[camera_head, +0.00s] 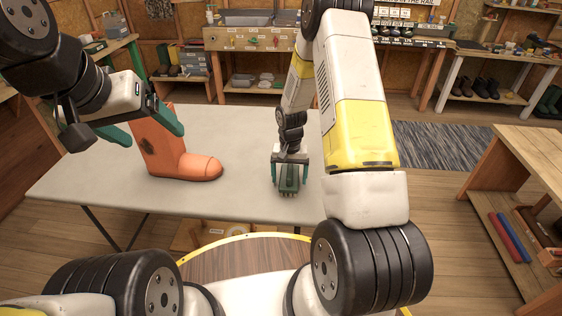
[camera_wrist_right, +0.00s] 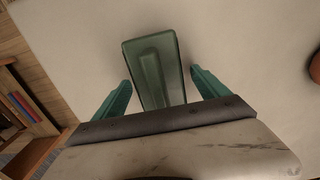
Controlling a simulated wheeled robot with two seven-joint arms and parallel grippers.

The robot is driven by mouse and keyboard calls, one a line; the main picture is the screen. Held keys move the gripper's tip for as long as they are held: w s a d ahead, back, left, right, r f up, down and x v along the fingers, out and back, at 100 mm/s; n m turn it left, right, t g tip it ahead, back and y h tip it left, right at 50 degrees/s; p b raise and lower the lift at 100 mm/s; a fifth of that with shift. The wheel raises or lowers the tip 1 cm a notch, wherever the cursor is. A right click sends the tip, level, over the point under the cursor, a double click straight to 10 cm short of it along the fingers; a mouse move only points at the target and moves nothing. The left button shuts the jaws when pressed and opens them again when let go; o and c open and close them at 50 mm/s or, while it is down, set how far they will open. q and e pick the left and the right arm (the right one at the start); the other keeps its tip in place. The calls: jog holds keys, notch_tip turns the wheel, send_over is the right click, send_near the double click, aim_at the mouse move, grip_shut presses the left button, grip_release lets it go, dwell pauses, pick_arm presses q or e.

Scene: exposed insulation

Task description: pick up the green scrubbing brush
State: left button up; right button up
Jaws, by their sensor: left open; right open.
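The green scrubbing brush (camera_head: 289,184) lies on the grey table (camera_head: 105,184), right of the middle. In the right wrist view the brush (camera_wrist_right: 155,68) sits between the two teal fingers, with gaps on both sides. Its near end is hidden behind my gripper's body. My right gripper (camera_head: 290,172) points down over the brush and is open; it also shows in the right wrist view (camera_wrist_right: 158,92). My left gripper (camera_head: 150,128) is open and empty, raised in front of the orange boot at the left.
An orange boot (camera_head: 185,162) stands on the table, left of the brush. The table front between boot and brush is clear. A wooden shelf unit (camera_head: 530,165) stands at the right. A workbench (camera_head: 250,40) and shoe racks line the back.

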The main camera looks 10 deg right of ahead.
aim_at(290, 169)
jog(key=shift+f, duration=0.25)
jog(key=c, duration=1.6)
jog(key=shift+r, duration=0.15)
jog(key=shift+r, duration=0.5)
notch_tip(290, 169, up, 2)
jog(key=shift+w+r, duration=0.1)
jog(key=shift+r, duration=0.05)
jog(key=s, duration=0.5)
jog(key=s+r, duration=0.1)
jog(key=s, duration=1)
jog(key=shift+s+d+r, duration=0.1)
jog(key=shift+d+r, duration=0.15)
jog(key=shift+d, duration=0.05)
